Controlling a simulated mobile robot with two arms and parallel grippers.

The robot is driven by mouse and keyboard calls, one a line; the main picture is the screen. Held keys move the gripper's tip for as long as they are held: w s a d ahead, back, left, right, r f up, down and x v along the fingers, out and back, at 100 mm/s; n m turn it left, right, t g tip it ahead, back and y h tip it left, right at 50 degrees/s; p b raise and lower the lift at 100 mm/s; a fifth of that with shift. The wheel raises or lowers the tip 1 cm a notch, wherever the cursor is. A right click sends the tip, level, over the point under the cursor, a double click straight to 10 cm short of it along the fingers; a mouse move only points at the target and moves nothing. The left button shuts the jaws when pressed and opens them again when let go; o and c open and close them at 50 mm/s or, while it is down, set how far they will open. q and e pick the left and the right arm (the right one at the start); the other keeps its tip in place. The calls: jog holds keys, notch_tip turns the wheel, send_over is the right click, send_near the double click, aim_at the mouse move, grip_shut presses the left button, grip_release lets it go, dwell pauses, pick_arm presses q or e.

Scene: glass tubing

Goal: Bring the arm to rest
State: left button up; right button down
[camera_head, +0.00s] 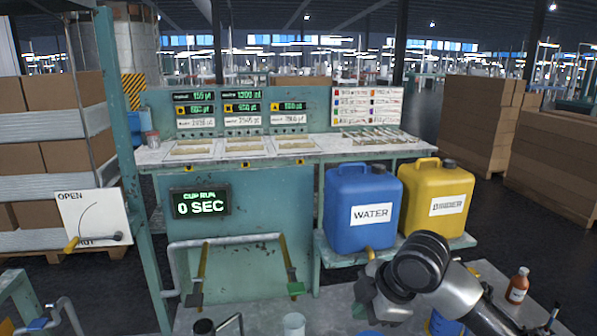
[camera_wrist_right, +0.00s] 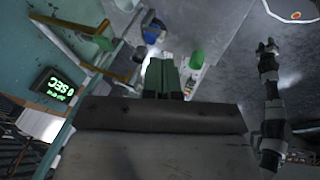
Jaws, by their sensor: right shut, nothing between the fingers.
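My right arm comes in from the lower right in the head view. Its gripper (camera_head: 368,297) hangs in front of the bench, low and left of the black wrist joint, partly hidden by my own arm. In the right wrist view the two green-grey fingers (camera_wrist_right: 163,75) are together with nothing between them. A black and white jointed arm (camera_wrist_right: 269,95) shows at the right of that view, probably my left one. Its small tip is too unclear to tell open from shut. My left gripper does not show in the head view.
A blue water can (camera_head: 345,205) and a yellow can (camera_head: 450,190) stand on a shelf behind my right gripper. A grey pipe rail (camera_head: 225,240) runs left. A brown bottle (camera_head: 517,287) stands at the right. The display (camera_head: 200,202) reads 0 SEC.

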jog(key=s+a+f+m, duration=0.1)
jog(key=s+f+m, duration=0.6)
jog(key=s+f, duration=0.55)
jog(key=s+d+f+m+h, duration=0.2)
jog(key=s+d+f+m, duration=0.25)
jog(key=s, duration=0.35)
jog(key=s+d+f+m+h, duration=0.2)
jog(key=s+d+f+m, duration=0.2)
jog(key=s+d+m, duration=0.3)
notch_tip(320, 180, down, 30)
jog(key=s+a+n+g+b, duration=0.1)
jog(key=s+b, duration=0.1)
jog(key=b, duration=0.1)
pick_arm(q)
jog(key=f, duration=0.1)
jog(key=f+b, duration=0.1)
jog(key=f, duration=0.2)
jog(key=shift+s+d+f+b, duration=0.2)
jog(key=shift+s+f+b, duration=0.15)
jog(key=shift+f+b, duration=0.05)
pick_arm(e)
jog(key=s+d+f+g, duration=0.1)
jog(key=s+d+f, duration=0.1)
jog(key=s+f, duration=1.3)
jog(key=shift+s+d+f+g, duration=0.3)
jog(key=shift+s+f, duration=0.1)
jog(key=shift+f, duration=0.35)
